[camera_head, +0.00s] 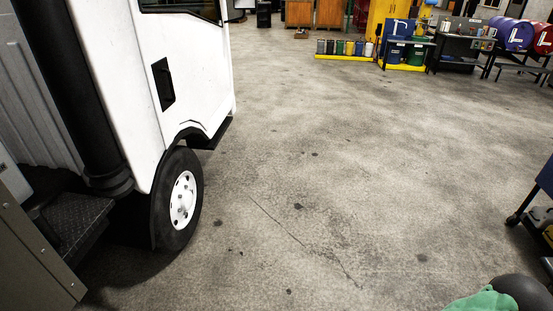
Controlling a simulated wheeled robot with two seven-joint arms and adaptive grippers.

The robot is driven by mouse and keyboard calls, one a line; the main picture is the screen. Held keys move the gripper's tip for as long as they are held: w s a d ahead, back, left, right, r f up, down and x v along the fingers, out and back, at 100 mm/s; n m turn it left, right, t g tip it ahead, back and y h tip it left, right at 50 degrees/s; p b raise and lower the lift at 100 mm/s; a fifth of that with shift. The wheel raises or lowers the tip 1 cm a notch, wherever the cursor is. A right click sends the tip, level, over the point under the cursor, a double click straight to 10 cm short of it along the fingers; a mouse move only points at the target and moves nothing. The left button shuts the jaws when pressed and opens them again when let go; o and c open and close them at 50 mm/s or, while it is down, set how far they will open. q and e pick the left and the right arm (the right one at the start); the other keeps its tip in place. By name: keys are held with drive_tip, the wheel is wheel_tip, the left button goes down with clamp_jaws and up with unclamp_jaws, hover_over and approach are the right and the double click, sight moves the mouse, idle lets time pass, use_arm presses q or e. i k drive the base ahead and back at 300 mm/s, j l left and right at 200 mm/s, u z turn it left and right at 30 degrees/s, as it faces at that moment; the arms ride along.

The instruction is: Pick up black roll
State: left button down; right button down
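I cannot make out a black roll for certain in the head view. A dark rounded shape (522,291) shows at the bottom right corner, cut off by the edge, and I cannot tell what it is. A green shape (482,301) lies against its left side, also cut off. Neither of my grippers is in view.
A white truck cab (185,75) with a black wheel (160,215) stands at the left. A dark step (75,232) is behind it. A blue cart (545,180) is at the right edge. Workbenches, bins and drums (511,33) line the back. The middle floor is clear.

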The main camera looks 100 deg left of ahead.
sight(36, 216)
drive_tip(key=k+l+u, duration=0.1)
drive_tip(key=u, duration=4.85)
drive_tip(key=i+l, duration=0.75)
drive_tip(key=i, duration=0.1)
